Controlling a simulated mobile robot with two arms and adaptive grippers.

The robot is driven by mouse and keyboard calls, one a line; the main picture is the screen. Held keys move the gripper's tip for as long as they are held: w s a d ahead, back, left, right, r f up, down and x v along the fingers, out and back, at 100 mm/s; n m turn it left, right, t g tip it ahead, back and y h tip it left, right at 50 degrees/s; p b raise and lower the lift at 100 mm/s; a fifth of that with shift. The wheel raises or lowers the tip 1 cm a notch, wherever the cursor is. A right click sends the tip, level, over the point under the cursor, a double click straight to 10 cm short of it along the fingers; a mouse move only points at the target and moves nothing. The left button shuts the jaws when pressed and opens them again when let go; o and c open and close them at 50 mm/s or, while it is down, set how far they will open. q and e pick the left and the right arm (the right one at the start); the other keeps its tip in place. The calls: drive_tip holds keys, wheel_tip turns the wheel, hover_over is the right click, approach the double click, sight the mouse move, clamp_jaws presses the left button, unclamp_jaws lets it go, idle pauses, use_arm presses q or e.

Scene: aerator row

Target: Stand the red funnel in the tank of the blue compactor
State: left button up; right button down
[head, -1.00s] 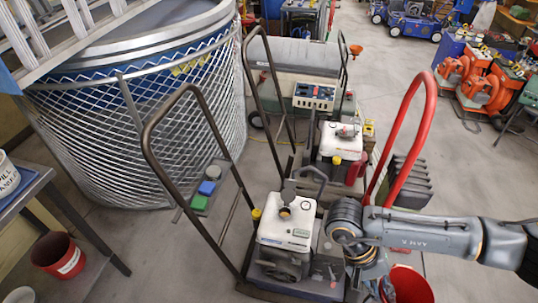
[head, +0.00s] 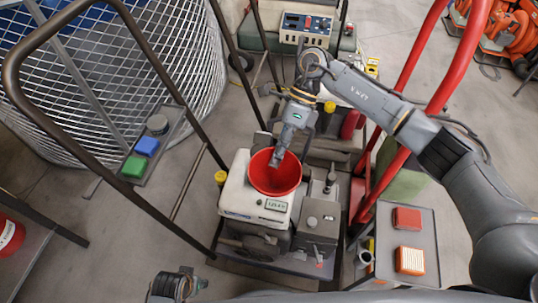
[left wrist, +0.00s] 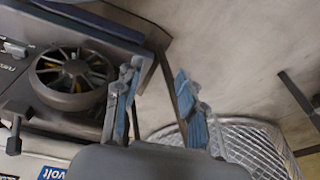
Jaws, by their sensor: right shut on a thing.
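The red funnel (head: 275,178) is over the white tank (head: 238,196) of the nearest engine machine, its wide mouth facing up. Its spout is hidden, so I cannot tell whether it is inside the tank opening. My right gripper (head: 279,157) is shut on the funnel's far rim, reaching in from above. The machine shows a white and grey body, with no clear blue in this view. My left gripper (left wrist: 156,72) is open and empty in the left wrist view, with a round fan housing (left wrist: 72,75) to its left.
A dark handle frame (head: 120,55) rises left of the machine, bearing a small shelf with green and blue blocks (head: 134,166). A red handle (head: 385,160) stands to the right, near a grey tray (head: 425,260) with a red and an orange block. A mesh bin (head: 170,80) stands behind left.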

use_arm(q)
wheel_tip(320, 180, up, 9)
drive_tip(key=w+t+b, duration=0.2)
drive_tip(key=b, duration=1)
drive_tip(key=shift+w+d, duration=0.3)
drive_tip(key=shift+w, duration=0.1)
use_arm(e)
drive_tip(key=w+a+f+m+t+y, duration=0.1)
drive_tip(key=w+f+m+t+y, duration=0.1)
drive_tip(key=w+f+m+t, duration=0.4)
drive_tip(key=shift+w+f+m+y, duration=0.3)
drive_tip(key=shift+w+f+m, duration=0.95)
drive_tip(key=shift+f+m, duration=0.75)
drive_tip(key=shift+r+m, duration=0.3)
use_arm(q)
drive_tip(key=shift+s+a, duration=0.1)
drive_tip(key=shift+s, duration=0.25)
use_arm(e)
drive_tip(key=shift+a, duration=0.1)
use_arm(q)
drive_tip(key=shift+s+a+f+g, duration=0.2)
drive_tip(key=shift+s+g, duration=0.1)
drive_tip(key=shift+s, duration=0.25)
use_arm(e)
drive_tip(key=shift+s, duration=0.1)
use_arm(q)
drive_tip(key=shift+s+r, duration=0.1)
drive_tip(key=shift+s, duration=0.05)
